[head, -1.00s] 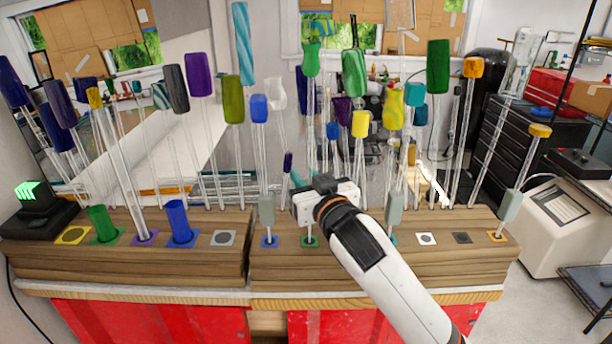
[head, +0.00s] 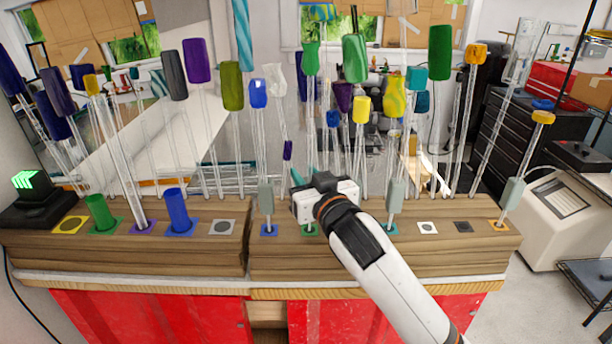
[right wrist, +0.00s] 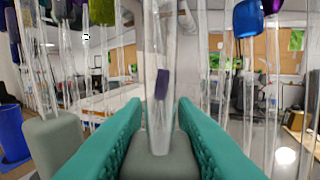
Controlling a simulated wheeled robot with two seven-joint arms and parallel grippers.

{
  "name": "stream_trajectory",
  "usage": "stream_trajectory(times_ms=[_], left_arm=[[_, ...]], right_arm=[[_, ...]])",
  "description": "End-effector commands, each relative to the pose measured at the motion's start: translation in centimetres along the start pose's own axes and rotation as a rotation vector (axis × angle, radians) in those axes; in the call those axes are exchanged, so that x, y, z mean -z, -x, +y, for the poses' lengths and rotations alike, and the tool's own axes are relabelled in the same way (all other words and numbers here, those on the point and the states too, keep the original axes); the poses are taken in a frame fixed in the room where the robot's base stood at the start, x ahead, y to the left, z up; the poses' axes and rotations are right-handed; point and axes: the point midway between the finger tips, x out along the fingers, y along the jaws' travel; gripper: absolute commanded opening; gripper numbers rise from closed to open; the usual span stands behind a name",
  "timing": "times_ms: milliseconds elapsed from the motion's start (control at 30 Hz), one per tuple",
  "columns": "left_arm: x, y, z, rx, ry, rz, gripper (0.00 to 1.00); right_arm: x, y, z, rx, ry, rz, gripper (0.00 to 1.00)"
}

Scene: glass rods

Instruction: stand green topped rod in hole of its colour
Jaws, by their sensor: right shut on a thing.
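The green topped rod stands about upright, its green top (head: 311,58) high above the right block. My right gripper (head: 300,183) is shut on the rod's grey grip piece, which shows between the teal fingers in the right wrist view (right wrist: 155,165). The clear glass shaft rises from it. Below my gripper, the lower part of the rod meets the green-bordered hole (head: 309,230) in the wooden block (head: 350,258). How deep it sits in the hole I cannot tell. My left gripper is not in view.
Rods with grey grip pieces stand close on both sides, at the blue square (head: 269,230) and the teal square (head: 388,229). White (head: 427,228) and black squares to the right hold no rod. Many tall rods crowd behind. A green cup (head: 100,212) stands left.

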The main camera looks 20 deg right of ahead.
Motion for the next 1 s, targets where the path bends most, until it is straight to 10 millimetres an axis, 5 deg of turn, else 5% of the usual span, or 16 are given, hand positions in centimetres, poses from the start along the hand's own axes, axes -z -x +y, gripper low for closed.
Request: stream_trajectory(times_ms=[367, 400, 533, 867, 1000], left_arm=[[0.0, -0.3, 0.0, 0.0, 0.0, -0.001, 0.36], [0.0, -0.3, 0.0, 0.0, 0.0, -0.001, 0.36], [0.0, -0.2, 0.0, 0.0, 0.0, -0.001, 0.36], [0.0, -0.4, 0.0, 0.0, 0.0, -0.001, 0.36], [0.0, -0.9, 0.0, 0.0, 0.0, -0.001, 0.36]], right_arm=[[0.5, 0.0, 0.0, 0.0, 0.0, -0.001, 0.0], [0.5, 0.0, 0.0, 0.0, 0.0, -0.002, 0.28], [0.5, 0.0, 0.0, 0.0, 0.0, -0.001, 0.5], [0.6, 0.2, 0.0, 0.0, 0.0, 0.001, 0.51], [0.8, 1.8, 0.0, -0.001, -0.001, 0.0, 0.51]])
